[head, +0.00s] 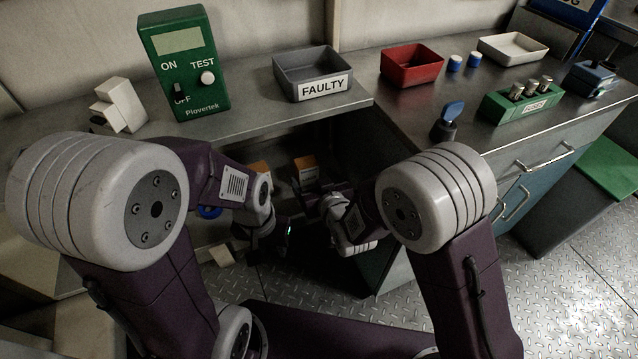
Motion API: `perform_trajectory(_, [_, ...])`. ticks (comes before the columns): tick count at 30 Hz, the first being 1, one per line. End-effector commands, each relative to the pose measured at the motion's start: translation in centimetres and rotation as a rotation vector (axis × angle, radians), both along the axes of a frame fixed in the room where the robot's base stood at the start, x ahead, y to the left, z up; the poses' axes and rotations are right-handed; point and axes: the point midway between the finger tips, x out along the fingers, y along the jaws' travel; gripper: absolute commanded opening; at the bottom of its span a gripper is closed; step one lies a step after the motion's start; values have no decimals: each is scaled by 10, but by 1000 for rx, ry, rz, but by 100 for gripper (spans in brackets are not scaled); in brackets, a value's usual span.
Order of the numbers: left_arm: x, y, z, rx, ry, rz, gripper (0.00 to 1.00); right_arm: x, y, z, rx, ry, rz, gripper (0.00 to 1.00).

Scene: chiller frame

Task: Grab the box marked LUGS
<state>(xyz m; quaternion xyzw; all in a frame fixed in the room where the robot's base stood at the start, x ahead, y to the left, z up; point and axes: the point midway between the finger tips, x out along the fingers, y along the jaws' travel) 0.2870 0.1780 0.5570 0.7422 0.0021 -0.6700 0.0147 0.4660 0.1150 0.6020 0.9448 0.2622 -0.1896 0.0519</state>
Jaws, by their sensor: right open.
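Two small orange-and-white boxes stand in the dark space under the bench: a left box (260,168) and a right box (306,168). Their markings are too small and dark to read, so I cannot tell which one says LUGS. My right gripper (318,188) is open, just in front of and below the right box; whether it touches the box is unclear. My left gripper (278,246) is lower, in front of the opening, dark and partly hidden by its own wrist, so its jaw state is unclear.
On the bench are a green tester (185,65), a grey FAULTY bin (312,75), a red bin (411,66), a white tray (512,49) and a green holder (522,103). A blue ring (208,212) lies lower left. Drawer cabinets (520,190) flank the opening on the right.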

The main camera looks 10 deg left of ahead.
Motion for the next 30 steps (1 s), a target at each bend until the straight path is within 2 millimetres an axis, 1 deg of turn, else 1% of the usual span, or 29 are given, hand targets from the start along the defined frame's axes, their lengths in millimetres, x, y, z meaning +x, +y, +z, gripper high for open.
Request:
perform_trajectory(3, [0, 0, 0, 0, -1, 0, 36, 1, 2, 1, 3, -5, 1, 78])
perform_trajectory(9, [0, 0, -16, 0, -1, 0, 36, 25, 16, -13, 2, -5, 1, 78])
perform_trajectory(12, [0, 0, -17, 0, 0, 0, 36, 31, 19, -14, 2, -4, 1, 78])
perform_trajectory(14, [0, 0, -17, 0, 0, 0, 36, 31, 19, -13, 1, -2, 1, 78])
perform_trajectory(16, [0, 0, -21, 0, 0, 0, 36, 36, 21, -16, 2, -3, 0, 78])
perform_trajectory(20, [0, 0, -40, 0, 0, 0, 36, 57, 32, -25, 3, -5, -1, 78])
perform_trajectory(24, [0, 0, -45, 0, 0, 0, 36, 72, 42, -30, 2, -3, 0, 78])
perform_trajectory(30, [0, 0, -44, 0, 0, 0, 36, 75, 43, -28, 0, -2, 0, 78])
